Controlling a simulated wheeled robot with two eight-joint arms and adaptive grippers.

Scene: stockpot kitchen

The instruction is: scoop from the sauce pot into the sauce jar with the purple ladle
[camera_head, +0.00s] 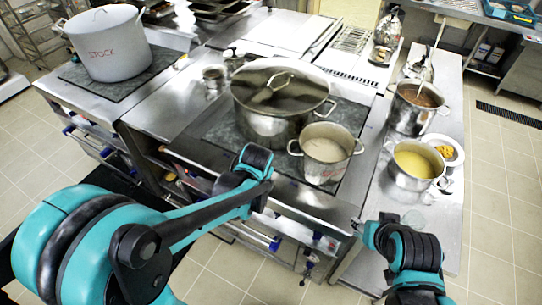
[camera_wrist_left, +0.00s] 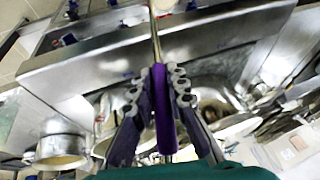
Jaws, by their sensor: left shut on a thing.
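My left gripper (camera_wrist_left: 164,85) is shut on the upright purple handle of the purple ladle (camera_wrist_left: 163,110) in the left wrist view. The ladle's metal shaft runs off the top edge; its bowl is out of sight. In the head view my left arm reaches over the stove front, and its gripper and the ladle are hidden. A small steel pot with pale contents and a red label (camera_head: 325,152) stands at the stove's front right; I cannot read whether it is the sauce pot. I cannot pick out the sauce jar for certain.
A large glass-lidded pot (camera_head: 270,115) stands beside the small pot. A white stock pot (camera_head: 105,45) is at the back left. The right counter holds a brown-filled pot (camera_head: 416,108), a yellow-filled pot (camera_head: 416,165) and a plate (camera_head: 445,148). The right floor is clear.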

